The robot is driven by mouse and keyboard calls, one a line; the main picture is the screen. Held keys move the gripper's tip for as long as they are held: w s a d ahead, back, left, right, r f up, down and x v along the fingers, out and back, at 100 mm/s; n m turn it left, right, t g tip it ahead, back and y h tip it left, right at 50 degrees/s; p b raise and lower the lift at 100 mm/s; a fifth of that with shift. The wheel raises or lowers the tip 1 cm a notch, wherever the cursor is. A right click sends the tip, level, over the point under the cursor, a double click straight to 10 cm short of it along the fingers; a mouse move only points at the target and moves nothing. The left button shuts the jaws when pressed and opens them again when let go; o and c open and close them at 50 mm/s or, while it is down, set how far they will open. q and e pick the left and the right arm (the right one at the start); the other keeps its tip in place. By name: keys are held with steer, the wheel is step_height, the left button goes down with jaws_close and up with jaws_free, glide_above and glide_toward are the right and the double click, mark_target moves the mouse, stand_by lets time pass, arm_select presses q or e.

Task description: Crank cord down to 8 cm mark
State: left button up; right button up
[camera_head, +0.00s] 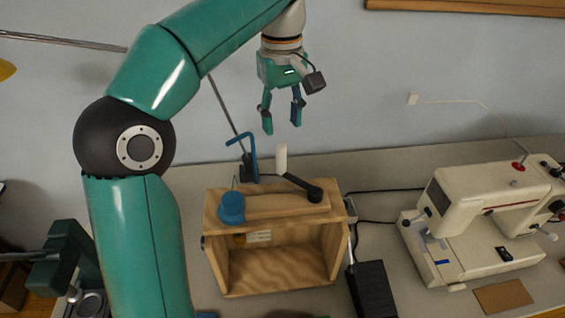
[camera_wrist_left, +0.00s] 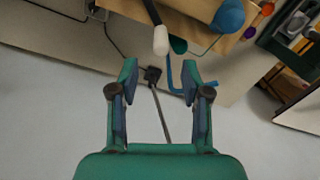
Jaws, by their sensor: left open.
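A wooden winding box (camera_head: 215,245) with an open front stands on the table. On its top, a black crank arm (camera_head: 303,187) carries an upright white handle (camera_head: 281,158); the handle also shows in the wrist view (camera_wrist_left: 161,40). A blue spool (camera_head: 231,207) sits at the top's left, and a bent blue rod (camera_head: 253,150) rises behind. My left gripper (camera_head: 283,125) is open and empty, pointing down above the white handle, apart from it. In the wrist view its fingers (camera_wrist_left: 160,75) are spread below the handle. No cord or 8 cm mark can be made out clearly.
A cream sewing machine (camera_head: 470,215) stands at the right, with a brown card (camera_head: 503,297) in front. A black pedal-like block (camera_head: 372,288) lies beside the box. A dark green device (camera_head: 65,260) is at lower left. The table behind the box is mostly clear.

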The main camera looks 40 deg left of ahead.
mark_target(282, 159)
arm_select(q)
step_height(282, 159, down, 11)
steer(key=shift+r+b, duration=0.2)
steer(key=shift+b, duration=0.6)
jaws_close()
